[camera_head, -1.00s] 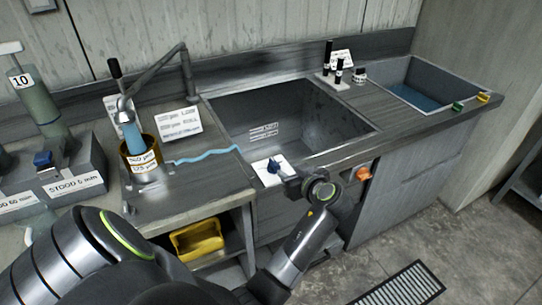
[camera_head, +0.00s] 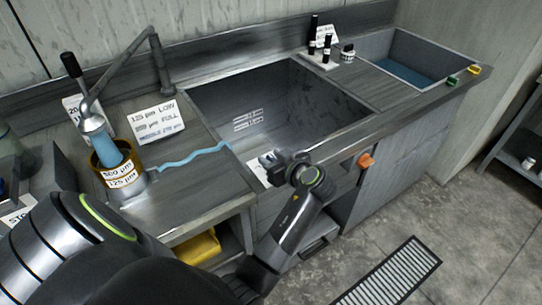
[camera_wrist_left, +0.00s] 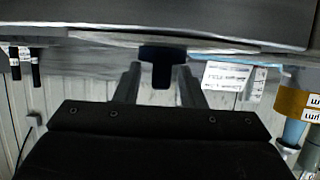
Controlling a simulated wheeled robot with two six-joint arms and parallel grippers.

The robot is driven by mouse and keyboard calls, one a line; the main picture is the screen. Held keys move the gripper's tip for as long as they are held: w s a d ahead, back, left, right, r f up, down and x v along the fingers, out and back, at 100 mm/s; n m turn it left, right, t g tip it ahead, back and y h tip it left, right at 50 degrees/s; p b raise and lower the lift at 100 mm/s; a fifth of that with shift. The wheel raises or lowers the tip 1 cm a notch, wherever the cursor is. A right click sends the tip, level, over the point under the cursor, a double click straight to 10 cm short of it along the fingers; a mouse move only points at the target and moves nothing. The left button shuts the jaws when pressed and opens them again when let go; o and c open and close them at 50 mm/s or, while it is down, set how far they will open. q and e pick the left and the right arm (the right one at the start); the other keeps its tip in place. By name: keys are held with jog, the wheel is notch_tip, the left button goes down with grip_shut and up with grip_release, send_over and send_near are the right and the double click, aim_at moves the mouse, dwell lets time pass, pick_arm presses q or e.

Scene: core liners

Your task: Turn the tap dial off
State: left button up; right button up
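My left gripper (camera_head: 268,160) is at the front rim of the sink, over the white plate (camera_head: 256,170) that carries the blue dial. In the head view the gripper mostly hides the dial. In the left wrist view a dark blue T-shaped dial (camera_wrist_left: 162,65) sits between the two fingers, with a gap on each side, so the gripper (camera_wrist_left: 157,85) is open around it. The tap (camera_head: 125,72) stands at the left, with blue water (camera_head: 97,137) running from its spout into a brass sieve stack (camera_head: 118,178). My right gripper is not in view.
The sink basin (camera_head: 265,115) lies behind the gripper. An orange knob (camera_head: 365,160) is on the front panel to the right. A label card (camera_head: 152,121) stands behind the sieves. Black-capped bottles (camera_head: 327,46) and a blue-water trough (camera_head: 407,73) are farther right.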

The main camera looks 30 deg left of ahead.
pick_arm(q)
jog(key=shift+d, duration=0.1)
jog(key=c, duration=0.3)
grip_shut()
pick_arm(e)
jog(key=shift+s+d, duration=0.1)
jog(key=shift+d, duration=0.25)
